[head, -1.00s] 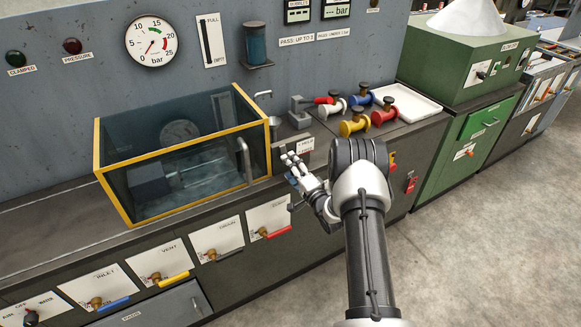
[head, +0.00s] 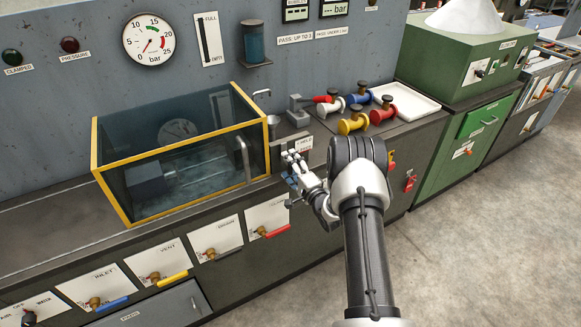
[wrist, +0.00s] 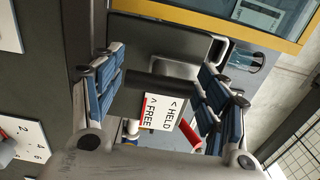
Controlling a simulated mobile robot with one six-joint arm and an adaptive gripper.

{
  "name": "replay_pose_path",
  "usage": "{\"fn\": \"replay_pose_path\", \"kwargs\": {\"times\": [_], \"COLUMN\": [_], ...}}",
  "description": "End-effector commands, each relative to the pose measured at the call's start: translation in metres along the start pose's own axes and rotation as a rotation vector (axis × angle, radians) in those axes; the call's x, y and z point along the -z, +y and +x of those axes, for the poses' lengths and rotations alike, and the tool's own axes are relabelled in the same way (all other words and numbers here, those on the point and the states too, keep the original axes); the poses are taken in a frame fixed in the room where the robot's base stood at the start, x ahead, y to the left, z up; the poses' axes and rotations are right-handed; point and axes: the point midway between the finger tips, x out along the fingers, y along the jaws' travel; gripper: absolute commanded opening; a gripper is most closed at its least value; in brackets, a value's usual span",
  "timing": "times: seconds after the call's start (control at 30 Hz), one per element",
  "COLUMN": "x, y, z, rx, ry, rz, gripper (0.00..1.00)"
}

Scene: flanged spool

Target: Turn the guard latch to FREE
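In the wrist view a dark bar (wrist: 150,84), which looks like the guard latch, lies across the gap between my fingers. A grey block joins it near its right end. A white sign (wrist: 160,110) reading HELD and FREE, with arrows, sits just beside it; it also shows in the head view (head: 305,143). My gripper (wrist: 163,72) is open, with a blue-padded finger on each side of the bar. I cannot tell whether either finger touches it.
The yellow-framed clear guard (head: 182,158) stands left of my gripper; its yellow edge shows in the wrist view (wrist: 245,25). Several coloured spools (head: 352,124) and a white tray (head: 408,103) lie to the right. Valve levers line the bench front below. Floor at right is clear.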

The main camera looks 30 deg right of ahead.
Motion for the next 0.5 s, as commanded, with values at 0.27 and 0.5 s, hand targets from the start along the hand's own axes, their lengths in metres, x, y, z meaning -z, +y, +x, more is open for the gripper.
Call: {"fn": "replay_pose_path", "kwargs": {"times": [0.27, 0.5], "x": [-0.0001, 0.0001], "y": [0.0006, 0.0008], "z": [-0.0002, -0.0004], "rx": [-0.001, -0.002], "ry": [0.000, 0.000], "rz": [-0.002, -0.003], "gripper": [0.87, 0.87]}}
